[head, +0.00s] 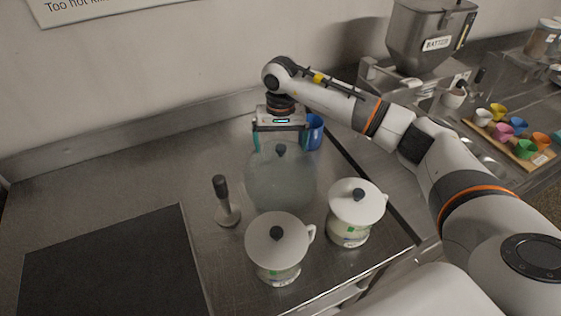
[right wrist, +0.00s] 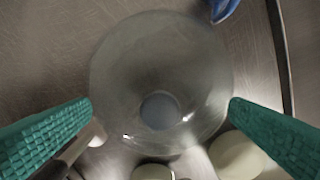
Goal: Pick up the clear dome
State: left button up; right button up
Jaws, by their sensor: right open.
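The clear dome (head: 281,184) stands on the steel counter, see-through, with a dark knob (head: 281,150) on top. In the right wrist view the dome (right wrist: 160,65) fills the middle, with its blurred knob (right wrist: 160,110) below centre. My right gripper (head: 281,143) is over the dome, pointing down, with its teal fingers spread wide to either side of the knob. In the right wrist view the open fingers (right wrist: 160,115) hold nothing; I cannot tell whether they touch the dome. My left gripper is not in view.
Two white lidded pots (head: 278,246) (head: 355,208) stand close in front of the dome. A dark-handled tamper (head: 226,203) is to its left, and a blue cup (head: 314,132) behind it. A dark mat (head: 108,268) lies at left. Bare counter is at back left.

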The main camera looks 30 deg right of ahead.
jog(key=shift+f, duration=0.95)
jog(key=shift+s, duration=0.1)
grip_shut()
